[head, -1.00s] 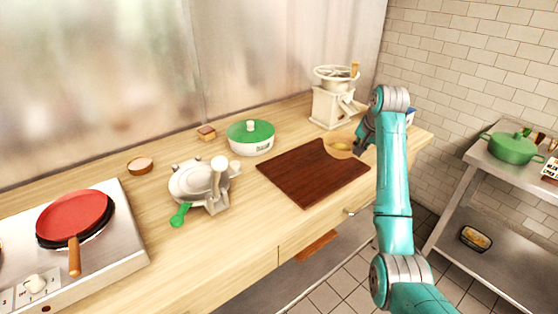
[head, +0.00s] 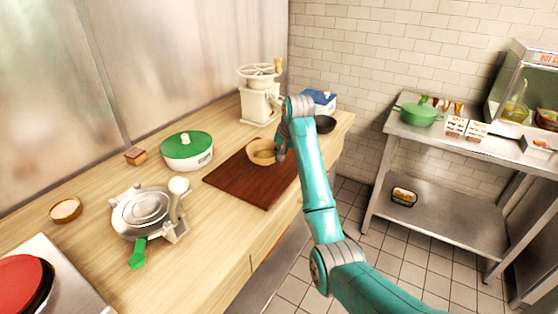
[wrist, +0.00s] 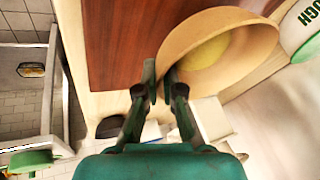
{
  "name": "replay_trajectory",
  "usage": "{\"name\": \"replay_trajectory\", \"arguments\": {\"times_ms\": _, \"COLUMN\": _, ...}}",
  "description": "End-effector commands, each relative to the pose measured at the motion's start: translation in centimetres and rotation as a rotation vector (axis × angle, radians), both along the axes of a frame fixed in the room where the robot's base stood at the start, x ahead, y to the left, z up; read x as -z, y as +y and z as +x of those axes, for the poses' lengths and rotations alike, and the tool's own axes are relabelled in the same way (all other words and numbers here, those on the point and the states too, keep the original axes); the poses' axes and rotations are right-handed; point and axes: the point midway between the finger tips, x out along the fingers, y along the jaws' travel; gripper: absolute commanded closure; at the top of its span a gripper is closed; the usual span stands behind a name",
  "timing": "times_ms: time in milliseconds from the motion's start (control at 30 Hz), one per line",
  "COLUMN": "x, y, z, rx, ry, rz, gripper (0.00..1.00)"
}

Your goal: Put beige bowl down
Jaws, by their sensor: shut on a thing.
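The beige bowl (head: 262,152) is at the back corner of the dark brown cutting board (head: 246,187) in the head view. In the wrist view the bowl (wrist: 216,48) is tilted in the picture and has something yellow inside. My gripper (wrist: 160,82) is shut on the bowl's rim, with one finger on each side of the wall. In the head view my gripper (head: 281,148) is at the bowl's right side, partly hidden by my arm. I cannot tell whether the bowl's base touches the board.
A grinder (head: 259,95) stands behind the bowl. A green-lidded white pot (head: 187,151) is left of the board, and a press with a green handle (head: 148,212) is nearer. A dark bowl (head: 325,124) and a blue-and-white box (head: 318,101) stand at the counter's right end. The board's front is clear.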

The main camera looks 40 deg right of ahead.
Motion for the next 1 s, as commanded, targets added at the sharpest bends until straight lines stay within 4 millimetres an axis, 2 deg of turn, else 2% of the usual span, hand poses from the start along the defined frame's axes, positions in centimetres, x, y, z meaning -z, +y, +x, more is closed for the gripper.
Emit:
{"name": "replay_trajectory", "arguments": {"times_ms": 233, "x": 3.1, "y": 0.0, "z": 0.0, "rx": 0.001, "ry": 0.002, "rz": 0.001, "gripper": 1.00}}
{"name": "replay_trajectory", "arguments": {"times_ms": 600, "x": 3.4, "y": 0.0, "z": 0.0, "rx": 0.000, "ry": 0.000, "rz": 0.000, "gripper": 1.00}}
{"name": "replay_trajectory", "arguments": {"times_ms": 700, "x": 3.5, "y": 0.0, "z": 0.0, "rx": 0.000, "ry": 0.001, "rz": 0.001, "gripper": 0.74}}
{"name": "replay_trajectory", "arguments": {"times_ms": 733, "x": 3.5, "y": 0.0, "z": 0.0, "rx": 0.000, "ry": 0.001, "rz": 0.001, "gripper": 0.69}}
{"name": "replay_trajectory", "arguments": {"times_ms": 1000, "x": 3.4, "y": 0.0, "z": 0.0, "rx": 0.000, "ry": 0.001, "rz": 0.001, "gripper": 0.69}}
